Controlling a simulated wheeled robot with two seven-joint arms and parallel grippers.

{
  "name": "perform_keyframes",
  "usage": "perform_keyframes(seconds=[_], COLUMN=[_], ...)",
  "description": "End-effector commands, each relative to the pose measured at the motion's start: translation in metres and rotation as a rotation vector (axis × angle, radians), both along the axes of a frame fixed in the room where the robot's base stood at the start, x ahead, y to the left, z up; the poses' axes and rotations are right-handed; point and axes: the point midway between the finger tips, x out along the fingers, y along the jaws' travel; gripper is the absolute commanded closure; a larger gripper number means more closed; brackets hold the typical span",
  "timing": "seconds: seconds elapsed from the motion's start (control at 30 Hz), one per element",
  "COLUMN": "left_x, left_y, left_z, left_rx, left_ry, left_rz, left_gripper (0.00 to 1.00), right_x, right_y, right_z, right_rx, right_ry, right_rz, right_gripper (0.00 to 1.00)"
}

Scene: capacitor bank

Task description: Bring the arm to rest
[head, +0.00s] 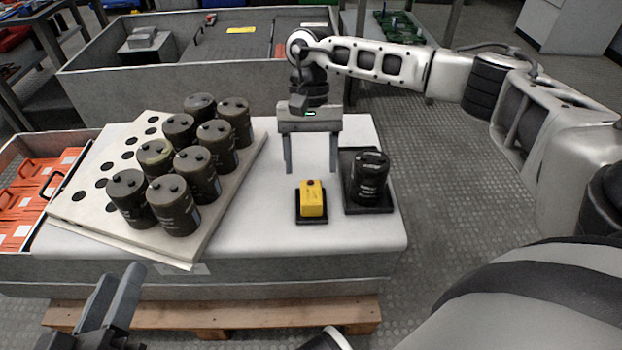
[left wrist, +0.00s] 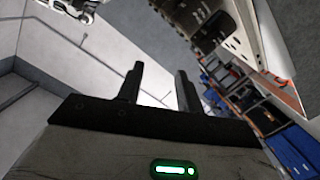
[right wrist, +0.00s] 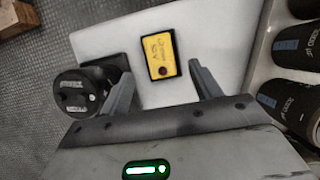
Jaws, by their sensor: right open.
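My right arm (head: 385,62) reaches in from the right over the far side of the white work table (head: 250,255). Its gripper (head: 310,172) points down, open and empty, above the table just behind a yellow box-shaped device (head: 312,200). In the right wrist view the yellow device (right wrist: 170,52) lies beyond and between the fingertips (right wrist: 164,78), apart from them. My left gripper (head: 121,273) is low at the front left of the head view, off the table edge. In the left wrist view its fingers (left wrist: 159,70) stand apart with nothing between them.
A dark capacitor (head: 370,175) stands on a black tray (head: 385,208) right of the yellow device. Several dark capacitors (head: 175,205) stand on a tilted holed board (head: 85,208) at left. An orange-filled bin (head: 50,160) is further left. A grey bin (head: 85,97) stands behind.

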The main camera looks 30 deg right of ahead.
Motion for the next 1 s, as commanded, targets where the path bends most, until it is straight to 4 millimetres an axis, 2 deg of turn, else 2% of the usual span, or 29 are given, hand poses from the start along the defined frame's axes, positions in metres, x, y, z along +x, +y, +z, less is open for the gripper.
perform_keyframes(seconds=[0.03,0.1,0.3,0.5,0.73,0.8,0.87,0.97,1.0], left_x=[0.0,0.0,0.0,0.0,0.0,0.0,0.0,0.0,0.0], left_y=[0.001,0.002,0.004,0.005,0.005,0.005,0.005,0.005,0.005], left_z=[0.003,0.001,-0.003,-0.005,-0.006,-0.006,-0.006,-0.006,-0.006], left_rx=[0.017,0.042,0.096,0.119,0.122,0.122,0.121,0.121,0.121], left_ry=[0.006,0.009,0.016,0.019,0.018,0.018,0.018,0.018,0.018], left_rz=[0.002,0.005,0.011,0.014,0.014,0.014,0.014,0.014,0.015], left_gripper=[0.64,0.64,0.64,0.64,0.64,0.64,0.64,0.64,0.64], right_x=[0.005,0.01,0.022,0.027,0.027,0.025,0.022,0.009,0.001], right_y=[-0.002,-0.005,-0.013,-0.016,-0.014,-0.003,0.017,0.071,0.099], right_z=[0.017,0.032,0.065,0.079,0.079,0.073,0.064,0.047,0.041], right_rx=[0.002,0.002,0.002,0.001,0.006,0.033,0.081,0.222,0.297], right_ry=[-0.003,-0.004,-0.003,-0.002,0.0,0.003,0.011,0.05,0.085], right_rz=[0.0,-0.001,0.001,0.001,0.001,-0.008,-0.027,-0.099,-0.145], right_gripper=[0.37,0.37,0.37,0.37,0.37,0.37,0.37,0.37,0.37])
